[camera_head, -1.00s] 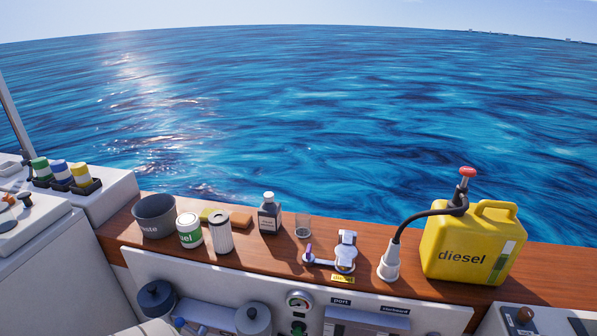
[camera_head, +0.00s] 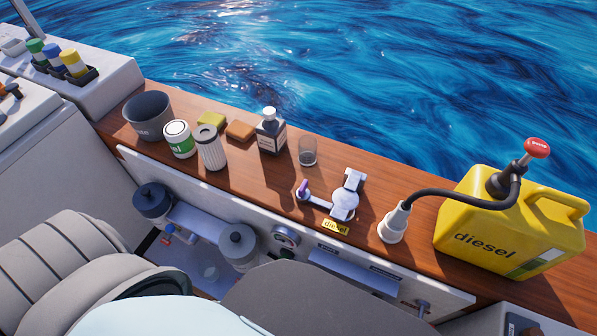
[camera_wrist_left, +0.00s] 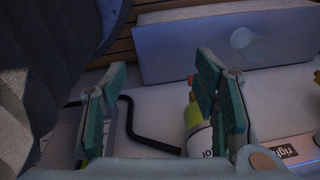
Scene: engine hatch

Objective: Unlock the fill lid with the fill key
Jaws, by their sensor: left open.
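The fill fitting with its round white lid (camera_head: 344,205) sits on the wooden ledge in the head view, just above a yellow "diesel" label (camera_head: 335,227). A white hinged piece stands up behind the lid. A small purple-handled piece (camera_head: 303,189), possibly the fill key, is at the left end of a pale bar beside the lid; I cannot tell if it is seated in anything. My left gripper (camera_wrist_left: 160,80) shows in the left wrist view with green-padded fingers wide apart and nothing between them, away from the ledge. It is not seen in the head view. My right gripper is not in view.
A yellow diesel can (camera_head: 510,225) with a hose ending in a white nozzle (camera_head: 393,222) stands right of the lid. A glass (camera_head: 307,152), dark bottle (camera_head: 271,132), filter (camera_head: 210,148) and grey bin (camera_head: 149,115) stand left. The wrist view shows a labelled bottle (camera_wrist_left: 196,125) and black hose.

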